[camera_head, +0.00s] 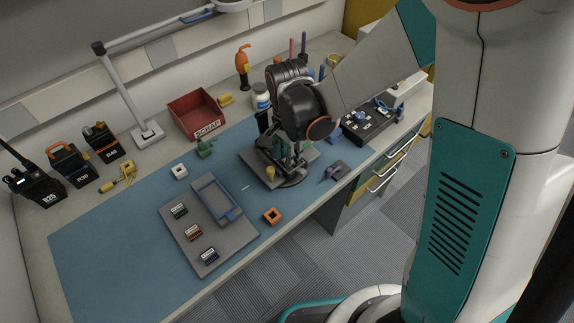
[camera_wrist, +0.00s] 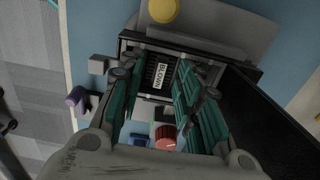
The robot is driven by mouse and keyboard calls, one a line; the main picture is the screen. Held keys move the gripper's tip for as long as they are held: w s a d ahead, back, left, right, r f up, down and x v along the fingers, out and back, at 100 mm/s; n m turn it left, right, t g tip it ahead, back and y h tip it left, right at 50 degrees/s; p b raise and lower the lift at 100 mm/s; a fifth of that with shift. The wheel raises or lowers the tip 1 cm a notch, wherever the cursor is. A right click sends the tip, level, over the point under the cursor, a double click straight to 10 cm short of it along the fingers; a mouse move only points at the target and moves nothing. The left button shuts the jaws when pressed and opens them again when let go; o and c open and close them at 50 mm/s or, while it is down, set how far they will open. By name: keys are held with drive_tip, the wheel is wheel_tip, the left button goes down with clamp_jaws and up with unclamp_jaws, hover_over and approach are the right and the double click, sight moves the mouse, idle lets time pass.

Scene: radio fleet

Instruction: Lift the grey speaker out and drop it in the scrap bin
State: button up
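The grey speaker (camera_wrist: 160,70) shows in the wrist view as a dark slotted block with a white "BLOWN" label, inside an open dark housing (camera_wrist: 250,72). My gripper (camera_wrist: 167,62) is over it with its teal fingers apart, one on each side of the speaker. I see gaps beside the speaker, and cannot tell how deep the fingertips reach. In the head view my gripper (camera_head: 290,160) is above the grey stand on the mat, and my wrist hides the speaker. The red scrap bin (camera_head: 198,124), marked "SCRAP", stands open at the back, left of my gripper.
A grey tray (camera_head: 190,245) with small coloured parts lies on the blue mat (camera_head: 110,250). Black radios (camera_head: 70,165) stand at left. A lamp post (camera_head: 122,88) rises left of the bin.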

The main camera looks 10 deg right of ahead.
clamp_jaws()
drive_tip(key=shift+r, duration=0.1)
idle(0.3)
wheel_tip(320, 180, up, 20)
drive_tip(key=p, duration=1.4)
drive_tip(key=shift+r+p, duration=1.4)
drive_tip(key=shift+r, duration=0.5)
